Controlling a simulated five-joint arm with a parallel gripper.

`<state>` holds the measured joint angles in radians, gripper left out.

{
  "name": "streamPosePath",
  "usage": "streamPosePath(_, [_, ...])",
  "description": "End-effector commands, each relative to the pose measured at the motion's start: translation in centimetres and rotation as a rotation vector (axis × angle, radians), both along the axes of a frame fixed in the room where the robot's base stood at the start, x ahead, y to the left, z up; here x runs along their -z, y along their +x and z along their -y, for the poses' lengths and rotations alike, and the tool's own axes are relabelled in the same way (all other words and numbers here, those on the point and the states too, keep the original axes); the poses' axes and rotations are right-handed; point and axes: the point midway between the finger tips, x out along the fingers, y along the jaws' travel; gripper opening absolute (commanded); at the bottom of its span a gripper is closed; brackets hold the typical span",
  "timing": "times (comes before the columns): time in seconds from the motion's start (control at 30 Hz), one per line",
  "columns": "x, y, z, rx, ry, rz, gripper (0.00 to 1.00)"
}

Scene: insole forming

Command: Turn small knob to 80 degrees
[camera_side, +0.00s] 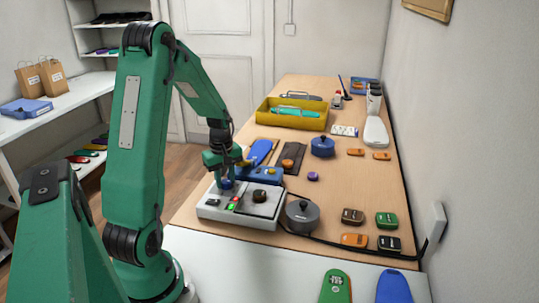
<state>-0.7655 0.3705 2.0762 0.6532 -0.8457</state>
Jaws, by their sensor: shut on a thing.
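A light grey control box (213,212) stands at the front left of the wooden table. My gripper (226,180) points down over its back left part. It is shut on the small knob (227,185), a blue shape mostly hidden between the fingers. The angle of the knob cannot be read at this size. A larger dark brown knob (260,195) sits to the right on the same box. A green lit button and a red one (232,206) are in front of the gripper.
A dark grey lidded pot (302,216) stands close to the right of the box. A blue block-like unit (265,174) is just behind it. A yellow tray (267,114) is farther back.

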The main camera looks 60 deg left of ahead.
Motion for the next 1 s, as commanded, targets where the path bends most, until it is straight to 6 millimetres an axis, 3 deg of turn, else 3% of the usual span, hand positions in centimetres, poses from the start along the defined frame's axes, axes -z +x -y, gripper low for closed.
streamPosePath(0.4, [-0.05, -0.21, 0.04, -0.254, -0.006, 0.009, 0.07])
streamPosePath(0.97, [0.01, -0.17, 0.24, -0.289, -0.009, 0.008, 0.07])
streamPosePath(1.0, [0.01, -0.16, 0.24, -0.288, -0.009, 0.009, 0.38])
